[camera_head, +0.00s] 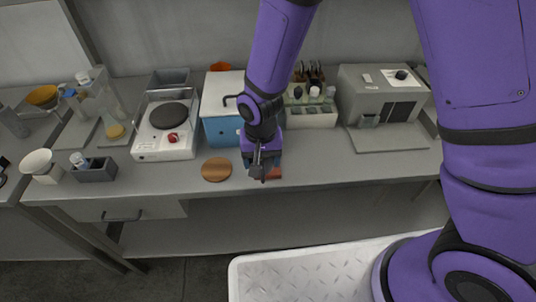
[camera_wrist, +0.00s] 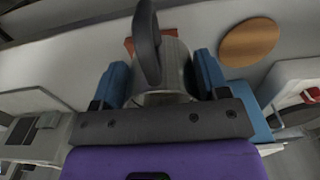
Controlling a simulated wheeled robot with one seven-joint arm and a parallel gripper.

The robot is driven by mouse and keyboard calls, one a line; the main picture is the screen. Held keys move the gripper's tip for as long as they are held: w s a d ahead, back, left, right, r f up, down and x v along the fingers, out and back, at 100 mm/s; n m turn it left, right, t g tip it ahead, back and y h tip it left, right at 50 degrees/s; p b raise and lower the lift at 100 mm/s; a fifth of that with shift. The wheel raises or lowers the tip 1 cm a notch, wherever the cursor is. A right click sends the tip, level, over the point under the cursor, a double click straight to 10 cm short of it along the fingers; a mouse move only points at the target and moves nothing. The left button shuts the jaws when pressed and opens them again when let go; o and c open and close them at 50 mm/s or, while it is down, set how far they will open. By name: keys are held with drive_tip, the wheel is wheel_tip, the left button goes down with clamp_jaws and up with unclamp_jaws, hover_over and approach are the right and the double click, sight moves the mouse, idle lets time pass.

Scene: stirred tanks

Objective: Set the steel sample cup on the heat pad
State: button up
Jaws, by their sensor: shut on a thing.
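My gripper (camera_head: 262,162) is over the front edge of the bench, pointing down. In the wrist view its blue fingers (camera_wrist: 162,76) are shut on the steel sample cup (camera_wrist: 176,58), which has a dark curved handle (camera_wrist: 147,40). In the head view the cup is mostly hidden by the gripper. A reddish-brown flat piece (camera_head: 275,173) shows close beside and partly behind the cup. A round brown wooden-looking pad (camera_head: 216,169) lies bare to the left; it also shows in the wrist view (camera_wrist: 250,42). I cannot tell which of these two is the heat pad.
A white hot plate (camera_head: 166,140) with a dark round top and red knob stands left. A blue box with a white lid (camera_head: 222,128) stands behind my gripper. A bottle rack (camera_head: 312,116) and a grey machine (camera_head: 378,88) stand right. The bench front around the round pad is clear.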

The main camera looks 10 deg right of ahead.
drive_tip(key=w, duration=0.1)
drive_tip(key=w+d, duration=0.1)
drive_tip(key=w, duration=0.2)
drive_tip(key=shift+w+d+f, duration=0.1)
drive_tip(key=shift+d+f, duration=0.1)
drive_tip(key=shift+d, duration=0.2)
drive_tip(key=shift+w+f, duration=0.15)
drive_tip(key=shift+f, duration=1.6)
drive_tip(key=shift+f, duration=0.1)
drive_tip(key=o, duration=1)
